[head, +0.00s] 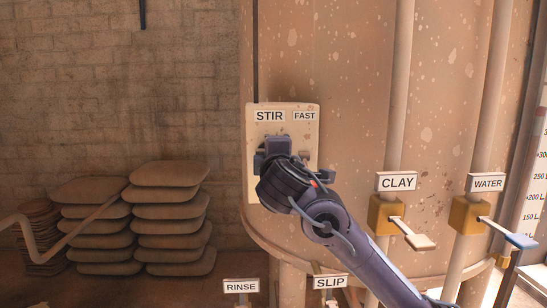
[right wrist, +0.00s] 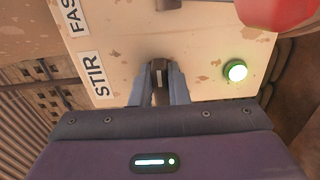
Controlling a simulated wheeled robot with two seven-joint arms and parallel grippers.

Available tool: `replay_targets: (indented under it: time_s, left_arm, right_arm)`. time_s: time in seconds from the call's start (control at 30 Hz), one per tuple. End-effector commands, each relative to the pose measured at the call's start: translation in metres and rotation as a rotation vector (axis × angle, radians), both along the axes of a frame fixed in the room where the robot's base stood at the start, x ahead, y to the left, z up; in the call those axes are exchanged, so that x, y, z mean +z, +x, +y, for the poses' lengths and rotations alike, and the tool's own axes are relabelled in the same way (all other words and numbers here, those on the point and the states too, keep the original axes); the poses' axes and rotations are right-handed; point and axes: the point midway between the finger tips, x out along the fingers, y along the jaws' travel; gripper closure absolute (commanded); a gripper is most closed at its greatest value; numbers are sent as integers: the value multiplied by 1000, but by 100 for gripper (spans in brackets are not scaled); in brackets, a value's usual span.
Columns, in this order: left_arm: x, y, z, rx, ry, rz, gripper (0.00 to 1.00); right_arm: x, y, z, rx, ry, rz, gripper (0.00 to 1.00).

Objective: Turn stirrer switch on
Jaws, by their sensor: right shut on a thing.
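The pale switch panel (head: 312,135) is on the tank's front, with a STIR label (head: 269,116) at upper left and a FAST label (head: 304,116) at right. My right gripper (head: 274,150) is at the panel just below STIR and hides the switch there in the head view. In the right wrist view my right gripper (right wrist: 158,78) is shut on the small dark stirrer switch (right wrist: 157,67), beside the STIR label (right wrist: 95,75). My left gripper is not in view.
A grey switch (head: 305,156) sits under FAST, close beside my right gripper. A red rounded part (right wrist: 275,10) is near the panel in the wrist view. CLAY (head: 397,182) and WATER (head: 487,183) valves stand right. Stacked sacks (head: 168,205) are left.

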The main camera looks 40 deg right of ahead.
Motion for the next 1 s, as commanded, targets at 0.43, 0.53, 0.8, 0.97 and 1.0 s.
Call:
replay_targets:
  time_s: [0.43, 0.53, 0.8, 0.97, 1.0]
  left_arm:
    - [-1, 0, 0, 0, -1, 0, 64]
    - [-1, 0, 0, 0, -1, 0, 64]
    - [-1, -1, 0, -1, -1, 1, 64]
    - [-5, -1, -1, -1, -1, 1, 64]
    - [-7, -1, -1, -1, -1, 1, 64]
  right_arm:
    - [-4, 1, 1, -1, 5, 6, 75]
    - [-3, 1, 0, -1, 5, 5, 64]
    - [-2, 0, 1, 0, 4, 2, 64]
    - [-3, -12, 12, 3, 6, -1, 64]
    - [-3, -17, 16, 2, 7, -2, 64]
